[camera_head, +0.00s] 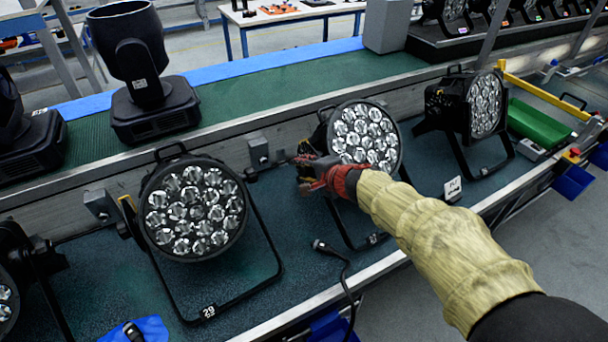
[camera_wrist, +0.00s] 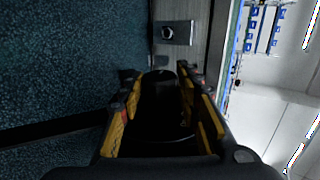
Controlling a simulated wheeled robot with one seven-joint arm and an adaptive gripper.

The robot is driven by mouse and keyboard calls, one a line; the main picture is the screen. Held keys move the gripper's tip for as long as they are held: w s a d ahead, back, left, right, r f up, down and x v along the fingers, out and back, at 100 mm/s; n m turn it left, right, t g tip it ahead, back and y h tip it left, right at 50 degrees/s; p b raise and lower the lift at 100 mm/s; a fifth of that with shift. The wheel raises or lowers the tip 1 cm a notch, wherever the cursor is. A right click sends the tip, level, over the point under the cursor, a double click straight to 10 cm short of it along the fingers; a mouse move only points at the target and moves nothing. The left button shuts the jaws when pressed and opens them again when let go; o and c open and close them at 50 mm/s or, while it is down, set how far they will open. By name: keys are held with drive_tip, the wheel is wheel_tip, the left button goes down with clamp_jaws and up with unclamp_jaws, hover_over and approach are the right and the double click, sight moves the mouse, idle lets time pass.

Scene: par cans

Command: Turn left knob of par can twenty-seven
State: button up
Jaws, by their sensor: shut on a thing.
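The middle par can (camera_head: 364,136), a black round lamp with several clear lenses, stands on its floor bracket on the dark green bench. Its small number tag (camera_head: 376,238) is too small to read surely. My gripper (camera_head: 308,172) is at the left side of this lamp, and the red wrist part and tan sleeve cross in front of its lower edge. In the wrist view, my gripper's yellow-and-black fingers (camera_wrist: 162,88) stand on both sides of a dark part and are shut on it. This is at the place of the left knob; the knob itself is hidden by the fingers.
A nearer par can (camera_head: 197,212), with a tag that seems to read 29, stands to the left. Another par can (camera_head: 470,105) stands to the right. A black cable (camera_head: 335,256) lies in front. A grey socket box (camera_head: 259,153) is on the rail behind.

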drive_tip(key=shift+s+f+t+y, duration=0.1)
drive_tip(key=shift+f+t+y, duration=0.15)
drive_tip(key=shift+t+y, duration=0.45)
drive_tip(key=shift+f+t, duration=0.1)
drive_tip(key=shift+t, duration=0.5)
drive_tip(key=o, duration=1.2)
drive_tip(key=shift+c, duration=0.2)
drive_tip(key=shift+s, duration=0.1)
drive_tip(key=v, duration=1.2)
